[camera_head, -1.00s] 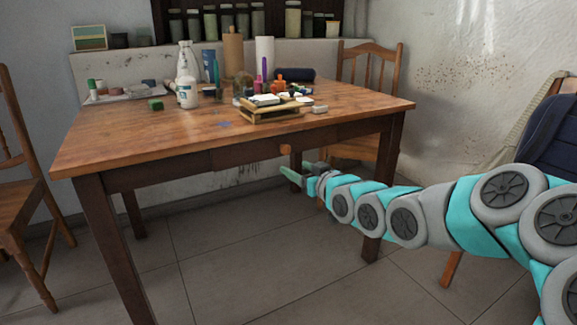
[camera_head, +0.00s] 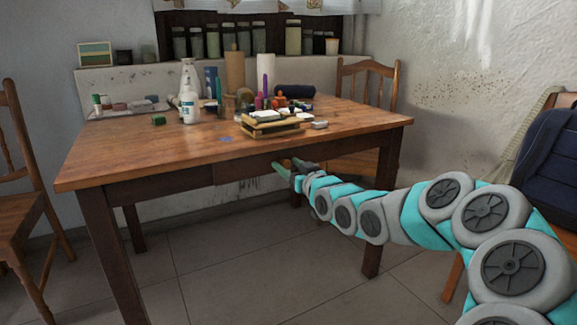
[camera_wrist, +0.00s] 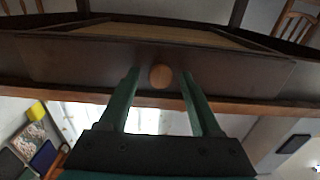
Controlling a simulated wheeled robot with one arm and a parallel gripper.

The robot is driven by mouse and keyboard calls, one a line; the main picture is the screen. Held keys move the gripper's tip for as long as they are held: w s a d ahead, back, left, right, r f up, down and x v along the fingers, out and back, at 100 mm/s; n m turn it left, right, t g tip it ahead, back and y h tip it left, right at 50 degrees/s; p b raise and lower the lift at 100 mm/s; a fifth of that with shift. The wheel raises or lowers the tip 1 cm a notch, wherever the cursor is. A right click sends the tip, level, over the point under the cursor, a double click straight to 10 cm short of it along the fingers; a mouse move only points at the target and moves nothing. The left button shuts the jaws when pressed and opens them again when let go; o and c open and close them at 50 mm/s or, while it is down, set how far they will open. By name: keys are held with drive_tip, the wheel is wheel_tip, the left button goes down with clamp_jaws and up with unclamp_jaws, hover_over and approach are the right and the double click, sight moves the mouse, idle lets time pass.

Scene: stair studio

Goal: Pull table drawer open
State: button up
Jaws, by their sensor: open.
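The wooden table (camera_head: 150,165) has a dark drawer front (camera_head: 238,167) under its top, which looks flush with the apron in the head view. A round wooden knob (camera_wrist: 161,77) sits in the middle of the drawer front (camera_wrist: 90,62) in the wrist view. My gripper (camera_head: 284,167) is at the drawer front in the head view, covering most of the knob. In the wrist view my gripper (camera_wrist: 160,84) is open, with one green finger on each side of the knob. Gaps show between the knob and both fingers.
Bottles (camera_head: 189,105), wooden trays (camera_head: 270,126) and other small items stand on the tabletop. Chairs stand at the left (camera_head: 22,200) and behind the table (camera_head: 368,85). Floor shows in front of the table.

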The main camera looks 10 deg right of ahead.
drive_tip(key=shift+w, duration=0.1)
clamp_jaws()
idle(0.5)
drive_tip(key=shift+a, duration=0.1)
idle(0.8)
